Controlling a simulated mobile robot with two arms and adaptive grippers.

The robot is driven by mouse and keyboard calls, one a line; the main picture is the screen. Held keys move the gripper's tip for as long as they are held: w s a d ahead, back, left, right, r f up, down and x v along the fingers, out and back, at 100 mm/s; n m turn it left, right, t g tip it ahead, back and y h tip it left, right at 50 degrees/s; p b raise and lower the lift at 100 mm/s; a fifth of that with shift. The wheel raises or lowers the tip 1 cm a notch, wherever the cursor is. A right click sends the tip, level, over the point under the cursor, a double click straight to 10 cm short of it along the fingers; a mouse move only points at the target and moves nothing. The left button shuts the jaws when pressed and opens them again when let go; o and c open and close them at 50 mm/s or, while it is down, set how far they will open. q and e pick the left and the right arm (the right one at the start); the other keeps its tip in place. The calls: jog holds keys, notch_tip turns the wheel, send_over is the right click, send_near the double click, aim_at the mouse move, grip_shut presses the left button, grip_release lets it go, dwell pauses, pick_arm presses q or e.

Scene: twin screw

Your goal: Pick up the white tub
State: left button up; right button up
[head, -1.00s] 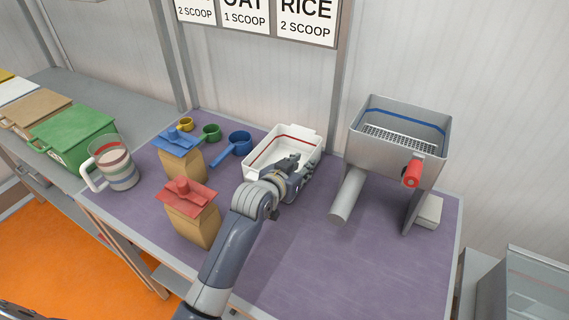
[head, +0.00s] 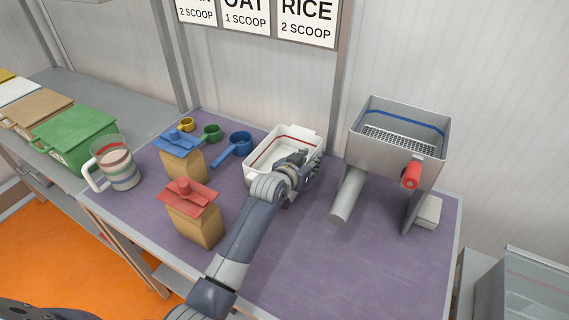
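The white tub (head: 262,146) stands upright on the purple table top, with a red line around its inside. My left gripper (head: 302,160) is at the tub's front right rim, seen from behind. The wrist hides part of the tub's front wall. I cannot tell whether the fingers are open or shut, or whether they touch the rim.
A metal hopper (head: 385,148) with a red handle and a spout stands to the right. Blue-topped (head: 181,158) and red-topped bags (head: 194,215), a striped jug (head: 116,164) and several scoops (head: 238,143) stand to the left. The purple table's (head: 370,265) front right is clear.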

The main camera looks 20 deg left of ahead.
pick_arm(q)
jog(key=shift+c, duration=0.2)
grip_shut()
jog(key=shift+r, duration=0.1)
